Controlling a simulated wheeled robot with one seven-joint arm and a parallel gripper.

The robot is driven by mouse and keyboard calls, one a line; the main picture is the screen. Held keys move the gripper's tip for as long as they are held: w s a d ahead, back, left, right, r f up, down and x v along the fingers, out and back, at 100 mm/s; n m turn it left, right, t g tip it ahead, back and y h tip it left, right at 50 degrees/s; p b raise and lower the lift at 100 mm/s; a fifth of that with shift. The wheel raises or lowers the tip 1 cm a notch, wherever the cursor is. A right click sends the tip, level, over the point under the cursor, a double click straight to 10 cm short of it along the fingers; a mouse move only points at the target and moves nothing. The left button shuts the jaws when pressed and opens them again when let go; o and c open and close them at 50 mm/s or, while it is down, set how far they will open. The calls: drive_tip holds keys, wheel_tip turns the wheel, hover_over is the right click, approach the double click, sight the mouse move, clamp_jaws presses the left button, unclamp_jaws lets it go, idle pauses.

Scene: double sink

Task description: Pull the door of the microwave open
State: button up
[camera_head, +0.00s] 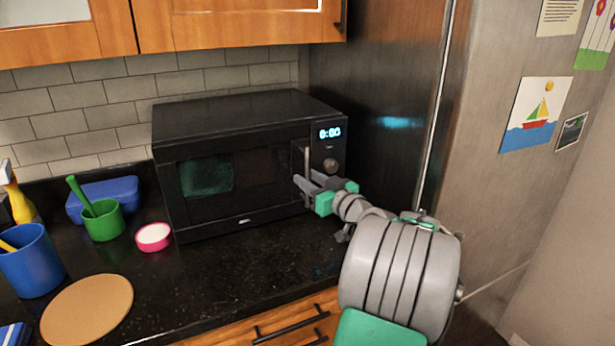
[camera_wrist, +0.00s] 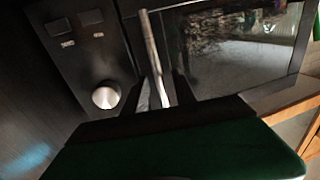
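The black microwave (camera_head: 240,165) stands on the counter with its door (camera_head: 235,185) shut. An upright metal bar handle (camera_head: 307,158) is on the door's right side, and it also shows in the wrist view (camera_wrist: 151,45). My gripper (camera_head: 302,174) is at the lower part of the handle, its two fingers visibly apart. In the wrist view, the fingertips (camera_wrist: 156,92) lie on either side of the handle's lower end. I cannot tell whether either finger touches the bar.
The control panel (camera_head: 329,150) with a lit clock and knob is right of the handle. A tall fridge (camera_head: 385,100) stands close on the right. A green cup (camera_head: 104,222), a pink bowl (camera_head: 153,237) and a blue cup (camera_head: 32,262) stand left. Counter before the door is clear.

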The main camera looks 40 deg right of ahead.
drive_tip(key=shift+w, duration=0.4)
drive_tip(key=shift+c, duration=0.2)
clamp_jaws()
idle(1.0)
